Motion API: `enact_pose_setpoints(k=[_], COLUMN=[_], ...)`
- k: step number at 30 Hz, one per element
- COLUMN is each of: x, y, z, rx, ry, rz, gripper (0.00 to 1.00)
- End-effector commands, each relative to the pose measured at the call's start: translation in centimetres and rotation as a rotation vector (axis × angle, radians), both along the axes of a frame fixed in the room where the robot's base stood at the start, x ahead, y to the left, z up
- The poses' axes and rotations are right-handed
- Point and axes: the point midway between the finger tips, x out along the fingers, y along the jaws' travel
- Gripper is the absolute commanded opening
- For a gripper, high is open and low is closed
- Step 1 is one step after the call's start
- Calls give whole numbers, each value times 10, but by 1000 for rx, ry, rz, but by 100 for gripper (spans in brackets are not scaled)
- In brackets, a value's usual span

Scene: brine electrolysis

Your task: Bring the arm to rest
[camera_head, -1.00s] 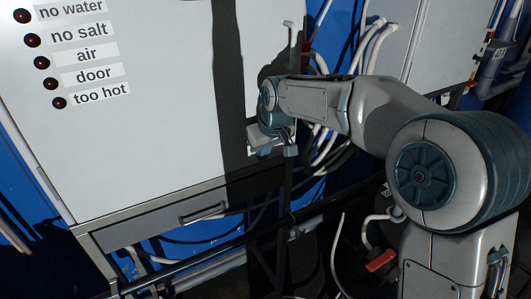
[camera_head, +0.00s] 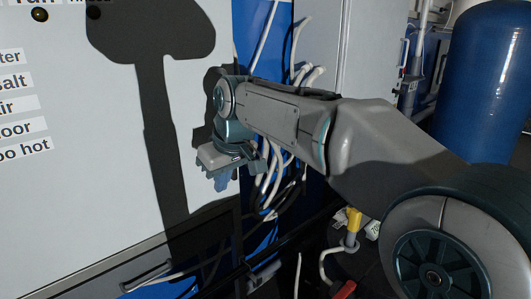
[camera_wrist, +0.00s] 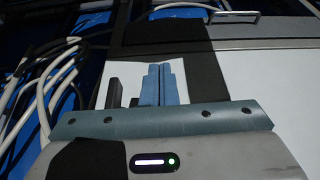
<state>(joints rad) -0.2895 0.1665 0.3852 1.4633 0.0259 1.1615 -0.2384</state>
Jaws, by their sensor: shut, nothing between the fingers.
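My gripper (camera_head: 221,182) hangs at the end of my bent arm in the head view, pointing down in front of the right part of the white cabinet (camera_head: 90,190). In the wrist view the blue fingers of my gripper (camera_wrist: 158,82) are together with nothing between them. Behind them show the pale cabinet face (camera_wrist: 265,75) and dark shadow. Whether the gripper touches the cabinet cannot be told.
White and black hoses (camera_head: 275,180) hang right of the cabinet, close to my arm. A drawer handle (camera_head: 147,277) sits low on the cabinet. A yellow-topped fitting (camera_head: 353,219) stands below my arm. A large blue tank (camera_head: 484,80) is at the right.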

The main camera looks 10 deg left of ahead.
Motion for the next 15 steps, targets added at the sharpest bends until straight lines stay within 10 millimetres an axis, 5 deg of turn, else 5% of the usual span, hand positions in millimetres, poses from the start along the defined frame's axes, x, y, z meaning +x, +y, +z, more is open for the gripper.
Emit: enact_pose_setpoints(k=[8, 15], x=[-26, -85], y=[-113, -227], z=[-26, -70], rx=[-69, -89], ry=[-8, 12], rz=[-259, -557], gripper=[0, 0])
